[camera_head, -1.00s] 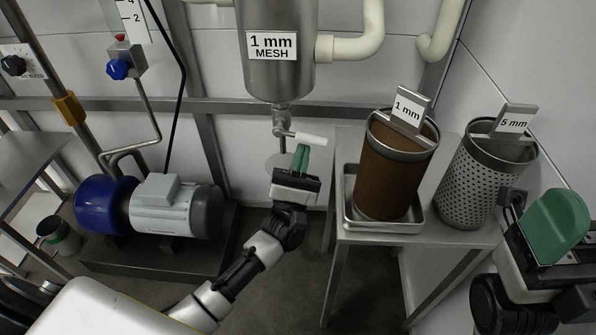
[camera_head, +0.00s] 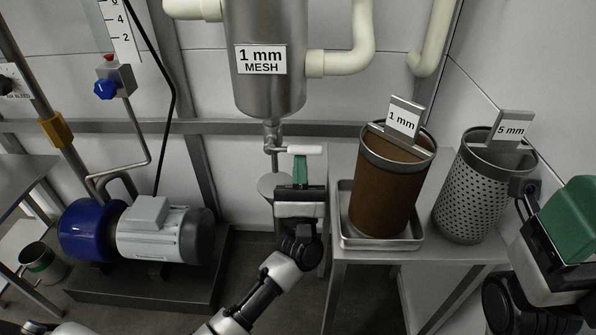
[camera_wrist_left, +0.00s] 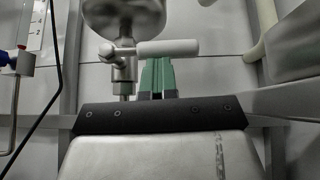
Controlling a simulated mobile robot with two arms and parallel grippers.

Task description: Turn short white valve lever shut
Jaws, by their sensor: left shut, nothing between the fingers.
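The short white valve lever (camera_head: 304,149) sticks out to the right, about level, from the metal valve (camera_head: 271,140) under the steel tank marked 1 mm MESH (camera_head: 265,60). In the left wrist view the lever (camera_wrist_left: 168,47) runs across above my fingertips. My left gripper (camera_head: 300,165) is shut with nothing between its green fingers, which also show in that wrist view (camera_wrist_left: 157,72). The fingertips are just below the lever; I cannot tell whether they touch it. My right gripper (camera_head: 575,215) is at the right edge, partly cut off.
A steel table (camera_head: 415,250) at right bears a brown 1 mm basket (camera_head: 385,190) in a tray (camera_head: 345,215) and a perforated 5 mm basket (camera_head: 475,195). A blue and grey motor pump (camera_head: 150,230) stands at left. White pipes (camera_head: 350,58) leave the tank.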

